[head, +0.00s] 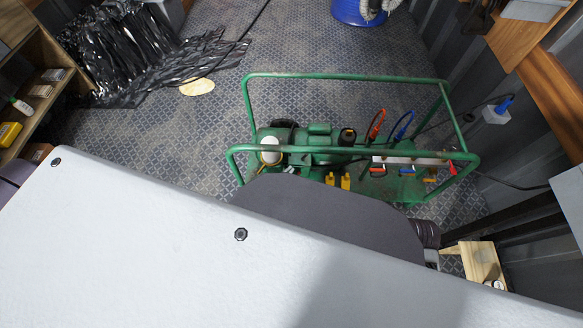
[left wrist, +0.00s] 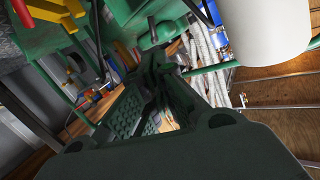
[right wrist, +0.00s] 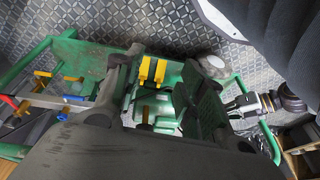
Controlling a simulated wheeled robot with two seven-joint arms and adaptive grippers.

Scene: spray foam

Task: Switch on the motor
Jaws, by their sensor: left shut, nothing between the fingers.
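The green motor unit (head: 318,130) stands inside a green tube frame (head: 345,77) in the head view. It has a white round cap (head: 269,150) at its left and yellow handles (head: 338,181) at its front. I cannot make out a switch. My left gripper (left wrist: 160,78) is shut and empty in the left wrist view, among the green parts. A white cylinder (left wrist: 270,32) is close by it at the upper right. My right gripper (right wrist: 160,72) is open over the unit, with the yellow handles (right wrist: 152,70) beyond its fingers. My body and arm hide both grippers in the head view.
A blue drum (head: 357,10) stands at the back. The patterned floor behind the frame is mostly clear.

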